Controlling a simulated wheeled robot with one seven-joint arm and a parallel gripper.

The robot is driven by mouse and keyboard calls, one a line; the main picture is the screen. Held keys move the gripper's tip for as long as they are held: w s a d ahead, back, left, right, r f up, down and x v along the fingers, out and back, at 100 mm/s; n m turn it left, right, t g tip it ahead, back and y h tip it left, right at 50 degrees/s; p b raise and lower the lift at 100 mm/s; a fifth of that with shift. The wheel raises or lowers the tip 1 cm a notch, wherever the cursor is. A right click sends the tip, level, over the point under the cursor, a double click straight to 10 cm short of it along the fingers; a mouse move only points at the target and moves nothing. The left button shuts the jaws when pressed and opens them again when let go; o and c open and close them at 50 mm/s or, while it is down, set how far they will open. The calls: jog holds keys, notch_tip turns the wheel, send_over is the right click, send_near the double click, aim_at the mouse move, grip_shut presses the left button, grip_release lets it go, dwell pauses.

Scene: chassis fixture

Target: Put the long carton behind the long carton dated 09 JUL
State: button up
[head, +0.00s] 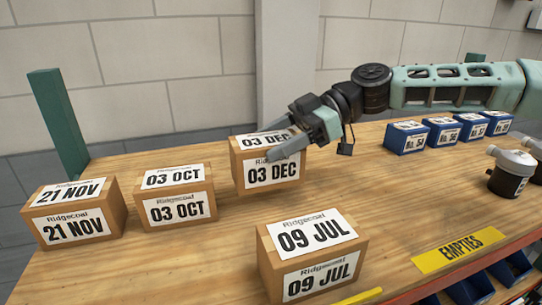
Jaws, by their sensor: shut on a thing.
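A brown carton dated 03 DEC (240,172) is at the middle of the table, with white labels on its top and front. My gripper (285,138) reaches in from the right and is shut on this carton near its top right; the fingers cover part of its top label. Whether its base touches the table is hard to tell. The carton dated 09 JUL (358,263) stands near the front edge, nearer to the camera and a little right of the 03 DEC carton. Bare table shows between them.
Cartons dated 03 OCT (141,222) and 21 NOV (118,217) stand at left. Several blue boxes (409,143) stand at the back right. A green post (58,125) rises at the back left.

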jog(key=shift+f+p, duration=0.8)
jog(key=shift+f, duration=1.35)
jog(key=o, duration=1.4)
jog(key=shift+c, duration=0.2)
jog(key=b+v, duration=0.4)
jog(key=v, duration=0.8)
jog(key=shift+b, duration=0.35)
jog(key=shift+s+r, duration=0.1)
